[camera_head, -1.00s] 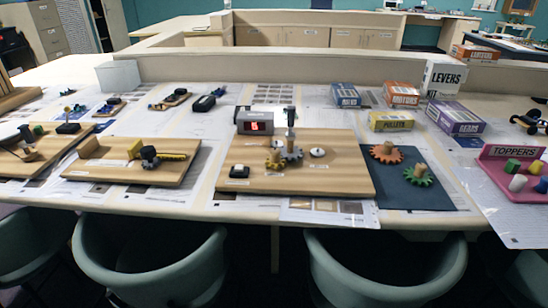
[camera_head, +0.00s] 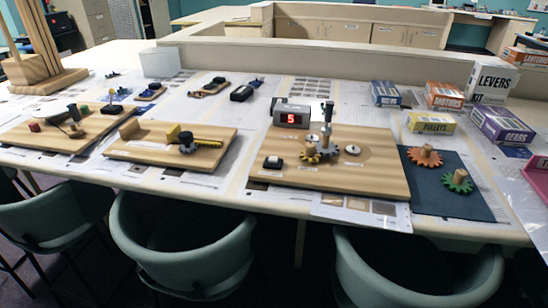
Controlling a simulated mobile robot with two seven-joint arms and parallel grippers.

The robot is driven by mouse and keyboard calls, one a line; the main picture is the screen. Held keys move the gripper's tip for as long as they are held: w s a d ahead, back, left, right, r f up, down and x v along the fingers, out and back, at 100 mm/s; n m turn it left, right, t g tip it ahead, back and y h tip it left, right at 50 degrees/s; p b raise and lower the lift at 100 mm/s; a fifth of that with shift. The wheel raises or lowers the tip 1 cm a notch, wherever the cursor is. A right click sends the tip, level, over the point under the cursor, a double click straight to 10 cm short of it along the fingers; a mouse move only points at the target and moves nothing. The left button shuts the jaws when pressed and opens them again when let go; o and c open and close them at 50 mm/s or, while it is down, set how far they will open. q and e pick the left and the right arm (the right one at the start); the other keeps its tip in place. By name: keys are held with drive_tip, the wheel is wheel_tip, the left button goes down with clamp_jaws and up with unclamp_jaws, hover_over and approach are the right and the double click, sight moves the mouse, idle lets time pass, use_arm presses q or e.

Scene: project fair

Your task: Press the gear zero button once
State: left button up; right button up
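The gear board (camera_head: 370,180) is a light wooden board on the table, right of the middle. A small button (camera_head: 273,163), dark and white, sits near its left front part, with a pale label in front of it. I cannot read that label. A grey display box (camera_head: 292,117) at the back of the board shows a red 5. A tan gear (camera_head: 310,155) and a grey gear (camera_head: 328,151) stand on the board, with a dark upright crank beside the display. Neither of my grippers is in view.
A dark mat (camera_head: 462,204) to the right holds an orange gear (camera_head: 425,157) and a green gear (camera_head: 457,181). Another wooden board (camera_head: 170,153) lies to the left. Chairs (camera_head: 185,245) stand along the table's front edge. Kit boxes (camera_head: 440,97) stand at the back right.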

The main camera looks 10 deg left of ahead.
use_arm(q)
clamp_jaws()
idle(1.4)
